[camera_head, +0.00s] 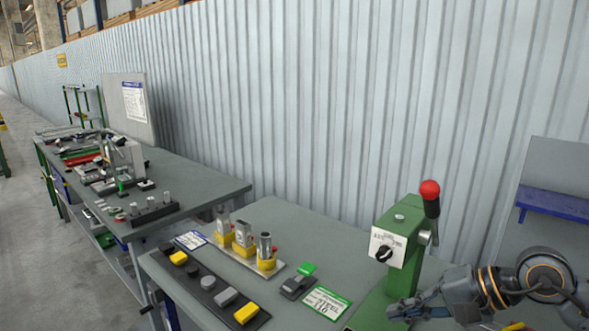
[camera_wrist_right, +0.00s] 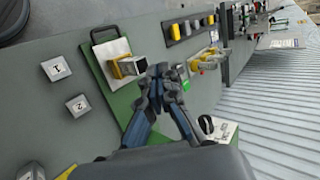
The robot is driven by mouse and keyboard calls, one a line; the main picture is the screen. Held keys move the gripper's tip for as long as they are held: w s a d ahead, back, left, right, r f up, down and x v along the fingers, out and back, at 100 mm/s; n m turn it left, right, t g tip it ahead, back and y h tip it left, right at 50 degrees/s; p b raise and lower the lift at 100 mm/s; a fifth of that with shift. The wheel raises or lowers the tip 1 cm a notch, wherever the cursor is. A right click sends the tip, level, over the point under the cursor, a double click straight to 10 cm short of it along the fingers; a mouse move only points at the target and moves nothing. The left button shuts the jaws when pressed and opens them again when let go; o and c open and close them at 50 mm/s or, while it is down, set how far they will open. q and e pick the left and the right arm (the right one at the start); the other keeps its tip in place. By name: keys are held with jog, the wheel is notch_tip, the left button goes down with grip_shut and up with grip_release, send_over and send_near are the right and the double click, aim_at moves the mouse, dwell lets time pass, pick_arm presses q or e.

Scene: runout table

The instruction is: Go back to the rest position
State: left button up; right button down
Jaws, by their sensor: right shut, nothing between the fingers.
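My right gripper (camera_head: 403,309) is at the lower right of the head view, low beside the green machine (camera_head: 398,240) with a red-knobbed lever and a dial. It is shut and empty. In the right wrist view the gripper (camera_wrist_right: 160,72) is in the middle, its fingertips together, near a yellow and metal part (camera_wrist_right: 128,66) on the green base plate (camera_wrist_right: 112,85). In that view I cannot tell whether the fingers touch this part. My left gripper is in neither view.
The grey table (camera_head: 290,216) carries a black strip with yellow and grey blocks (camera_head: 215,290), a holder with metal cylinders (camera_head: 243,250) and a small green and black device (camera_head: 298,282). A cluttered second bench (camera_head: 190,175) stands behind left. A corrugated wall (camera_head: 330,100) closes the back.

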jog(key=a+r+m+t+y, duration=0.9)
jog(key=r+m, duration=0.1)
jog(key=m, duration=0.9)
jog(key=w+d+f+m+t+h, duration=0.1)
jog(key=d+f+m+t+h, duration=0.4)
jog(key=m, duration=0.6)
jog(key=w+d+f+m+t+h, duration=0.1)
jog(key=w+d+m+t+h, duration=0.15)
jog(key=m+h, duration=0.6)
jog(key=s+d+f+m+g+h, duration=0.3)
jog(key=f+m, duration=0.5)
jog(key=s+d+f+m+g+h, duration=0.3)
jog(key=d+f+m+g, duration=0.1)
jog(key=f+m, duration=0.4)
jog(key=s+a+f+m+g+y, duration=0.15)
jog(key=s+f+m+g, duration=0.3)
jog(key=s+f, duration=0.45)
jog(key=s+a+f+m+g, duration=0.2)
jog(key=s+f+m+g, duration=0.3)
jog(key=s, duration=0.6)
notch_tip(320, 180, down, 33)
jog(key=s+g+b, duration=0.2)
jog(key=b, duration=0.4)
jog(key=s+d+f+n+g+b, duration=0.1)
jog(key=s+d+f+b, duration=0.2)
jog(key=s+f, duration=1.4)
notch_tip(320, 180, down, 4)
jog(key=shift+r+g+b, duration=0.2)
jog(key=shift+g+b, duration=0.1)
jog(key=shift+b, duration=0.2)
